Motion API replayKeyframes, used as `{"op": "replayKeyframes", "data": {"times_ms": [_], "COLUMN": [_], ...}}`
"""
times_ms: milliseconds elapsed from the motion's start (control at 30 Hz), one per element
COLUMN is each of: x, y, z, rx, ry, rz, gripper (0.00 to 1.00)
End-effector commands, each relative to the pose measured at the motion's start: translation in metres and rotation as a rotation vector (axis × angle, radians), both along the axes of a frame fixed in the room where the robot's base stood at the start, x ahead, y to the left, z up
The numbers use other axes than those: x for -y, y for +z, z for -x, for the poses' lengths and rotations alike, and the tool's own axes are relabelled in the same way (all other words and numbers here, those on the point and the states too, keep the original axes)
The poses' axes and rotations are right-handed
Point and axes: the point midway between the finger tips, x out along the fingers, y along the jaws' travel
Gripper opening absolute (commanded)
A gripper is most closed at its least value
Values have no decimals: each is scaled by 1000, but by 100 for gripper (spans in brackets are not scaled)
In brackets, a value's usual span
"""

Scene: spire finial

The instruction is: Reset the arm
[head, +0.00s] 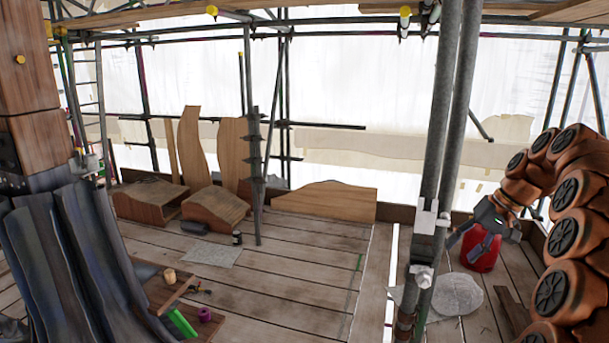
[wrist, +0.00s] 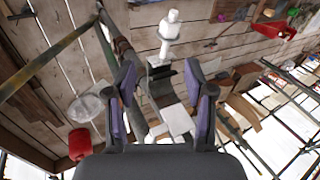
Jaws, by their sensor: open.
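My orange-brown jointed arm rises along the right edge of the head view and bends over at the top. My gripper (head: 468,246) hangs from its end, tilted down and to the left, in front of a red container (head: 487,258). In the wrist view my gripper (wrist: 165,80) has its two purple-padded fingers spread apart with nothing held between them. The red container also shows in the wrist view (wrist: 80,144), beside and outside the left finger. I cannot tell the exact gap between gripper and container.
Two upright scaffold poles (head: 446,130) with a clamp stand left of my gripper. Wooden boxes (head: 215,209) and curved boards stand further left. Dark corrugated sheets (head: 70,250) fill the lower left. The middle floor is mostly clear.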

Motion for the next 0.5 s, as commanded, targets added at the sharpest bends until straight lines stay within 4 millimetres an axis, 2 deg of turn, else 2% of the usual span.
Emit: {"op": "replayKeyframes", "data": {"times_ms": [233, 500], "x": [-52, -117], "y": [8, 5], "z": [28, 86], "rx": [-29, -86], "ry": [61, 139], "rz": [17, 69], "gripper": [54, 54]}}
